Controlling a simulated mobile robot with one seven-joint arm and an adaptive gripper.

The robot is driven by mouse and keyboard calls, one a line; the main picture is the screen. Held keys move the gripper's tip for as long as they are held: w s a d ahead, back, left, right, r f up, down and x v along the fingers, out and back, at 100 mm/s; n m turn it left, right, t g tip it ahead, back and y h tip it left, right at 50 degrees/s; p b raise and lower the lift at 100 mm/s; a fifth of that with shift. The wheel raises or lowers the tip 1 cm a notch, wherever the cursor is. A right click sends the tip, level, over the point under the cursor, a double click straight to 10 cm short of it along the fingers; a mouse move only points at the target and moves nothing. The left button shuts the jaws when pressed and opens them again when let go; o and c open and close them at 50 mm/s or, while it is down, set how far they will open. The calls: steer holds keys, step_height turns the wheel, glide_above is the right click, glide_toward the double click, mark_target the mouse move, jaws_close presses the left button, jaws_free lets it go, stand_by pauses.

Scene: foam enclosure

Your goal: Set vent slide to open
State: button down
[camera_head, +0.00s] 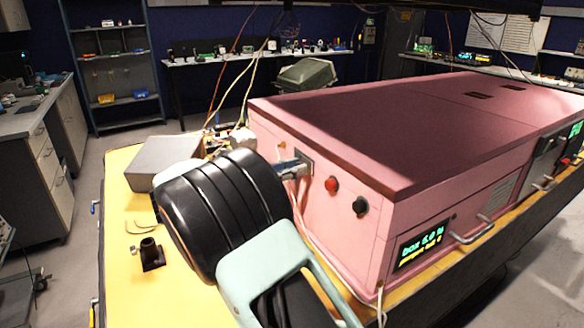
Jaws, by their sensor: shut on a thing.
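The pink foam enclosure (470,185) stands on a yellow-topped bench. On its left end face a small grey metal fitting (306,158), which looks like the vent slide, sits near the upper edge. My gripper (292,168) reaches this fitting from the left and is shut on it. My black and pale green arm fills the lower middle and hides most of the gripper. The fitting is small and partly covered, so I cannot tell its exact position or any marks.
A red button (331,184) and a black knob (361,205) sit right of the fitting. A display (421,247) and drawer handle (470,232) are on the front. A grey box (163,160) and a small black stand (151,254) occupy the yellow bench top (125,285).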

steer(key=shift+s+d+f, duration=0.15)
steer(key=c, duration=1.8)
jaws_free()
steer(key=shift+s, duration=0.1)
steer(key=v, duration=1.2)
